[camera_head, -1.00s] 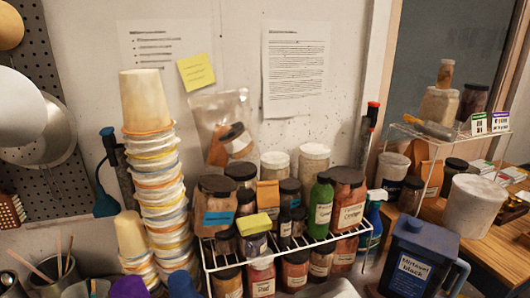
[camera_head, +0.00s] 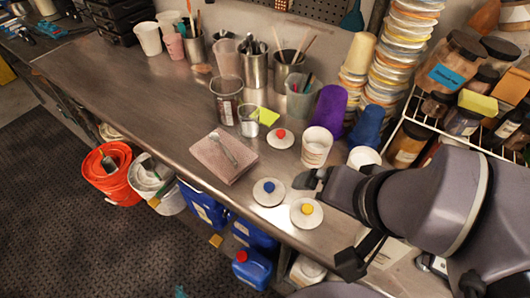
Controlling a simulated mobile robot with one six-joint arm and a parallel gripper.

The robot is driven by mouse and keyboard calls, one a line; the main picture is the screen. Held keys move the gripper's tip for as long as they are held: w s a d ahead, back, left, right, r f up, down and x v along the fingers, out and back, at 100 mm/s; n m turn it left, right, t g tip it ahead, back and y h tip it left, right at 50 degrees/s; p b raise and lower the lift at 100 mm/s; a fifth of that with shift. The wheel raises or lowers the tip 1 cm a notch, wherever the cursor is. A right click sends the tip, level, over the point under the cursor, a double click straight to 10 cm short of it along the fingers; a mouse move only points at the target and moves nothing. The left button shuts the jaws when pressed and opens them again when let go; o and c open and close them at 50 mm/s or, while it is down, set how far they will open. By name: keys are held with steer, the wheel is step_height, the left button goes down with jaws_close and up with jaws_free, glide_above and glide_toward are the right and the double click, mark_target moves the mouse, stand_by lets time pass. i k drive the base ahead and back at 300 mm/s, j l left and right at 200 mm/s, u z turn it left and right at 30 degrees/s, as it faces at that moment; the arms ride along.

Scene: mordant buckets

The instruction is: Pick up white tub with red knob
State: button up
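A round white thing with a red knob (camera_head: 281,138) sits on the metal workbench. It looks like a low lidded tub or a lid; I cannot tell its height from above. Two similar round white ones lie nearer the bench's front edge, one with a blue knob (camera_head: 268,191) and one with a yellow knob (camera_head: 306,210). My gripper (camera_head: 306,180) comes in from the right, beside these two and below the red-knobbed one in the picture, apart from it. Its fingers are small and dark, and their opening is not clear.
A white cup (camera_head: 316,147) stands right of the red knob, with a purple cup (camera_head: 331,108) and a blue cup (camera_head: 367,127) behind. The bench (camera_head: 130,80) is clear farther left.

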mark_target(317, 144)
steer(key=i+j, duration=0.1)
steer(key=j, duration=0.7)
steer(key=i+j, duration=0.1)
steer(key=j, duration=0.7)
